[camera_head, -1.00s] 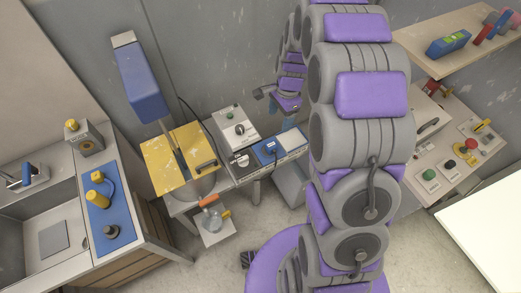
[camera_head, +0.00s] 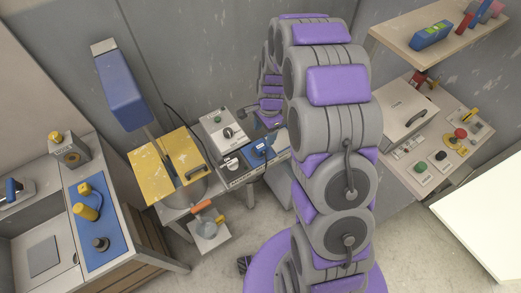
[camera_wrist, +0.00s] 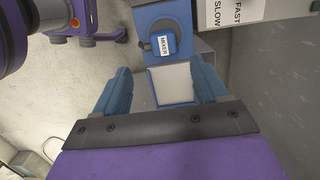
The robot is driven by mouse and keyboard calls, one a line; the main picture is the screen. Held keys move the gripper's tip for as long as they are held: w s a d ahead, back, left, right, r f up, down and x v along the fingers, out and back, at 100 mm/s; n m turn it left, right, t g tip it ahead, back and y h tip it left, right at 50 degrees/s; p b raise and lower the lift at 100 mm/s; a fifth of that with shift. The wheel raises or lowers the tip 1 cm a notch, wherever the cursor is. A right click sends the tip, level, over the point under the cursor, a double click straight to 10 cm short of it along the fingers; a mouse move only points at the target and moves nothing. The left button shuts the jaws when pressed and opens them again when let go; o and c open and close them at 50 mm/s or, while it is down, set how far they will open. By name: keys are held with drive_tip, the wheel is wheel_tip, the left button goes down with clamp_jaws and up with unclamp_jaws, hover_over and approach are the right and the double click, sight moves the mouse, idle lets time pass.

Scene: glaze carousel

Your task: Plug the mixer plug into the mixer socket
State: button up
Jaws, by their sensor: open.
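A small blue block with a white MIXER label (camera_wrist: 164,45) sits on a blue panel (camera_wrist: 176,10) in the wrist view, with a dark curved cord or ring beside it. It looks like the mixer plug. In the head view a small blue piece (camera_head: 261,149) shows on the bench unit's blue panel. My gripper (camera_wrist: 162,68) is open and empty, its blue fingers apart on either side of a pale square pad (camera_wrist: 173,86). The labelled block lies beyond the fingertips, untouched. In the head view my gripper (camera_head: 270,122) is above the panel, partly hidden. I cannot make out the mixer socket.
A grey control box (camera_head: 223,129) with a knob stands behind the panel. A yellow-lidded bucket (camera_head: 160,165) under a blue mixer head (camera_head: 122,92) stands left. A shelf (camera_head: 455,45) and a button bench (camera_head: 450,140) are at right.

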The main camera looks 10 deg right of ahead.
sight(260, 146)
drive_tip(key=f, duration=0.4)
drive_tip(key=shift+s+a+f+b, duration=0.1)
drive_tip(key=shift+a+f+b, duration=0.2)
drive_tip(key=shift+b, duration=0.1)
drive_tip(key=shift+a, duration=0.2)
drive_tip(key=shift+w+a+f+b, duration=0.15)
drive_tip(key=shift+f+b, duration=0.3)
drive_tip(key=shift+f, duration=0.85)
drive_tip(key=shift+w+a+f+b, duration=0.1)
drive_tip(key=shift+f+b, duration=0.3)
drive_tip(key=shift+f, duration=0.9)
drive_tip(key=c, duration=1.1)
drive_tip(key=shift+r, duration=0.1)
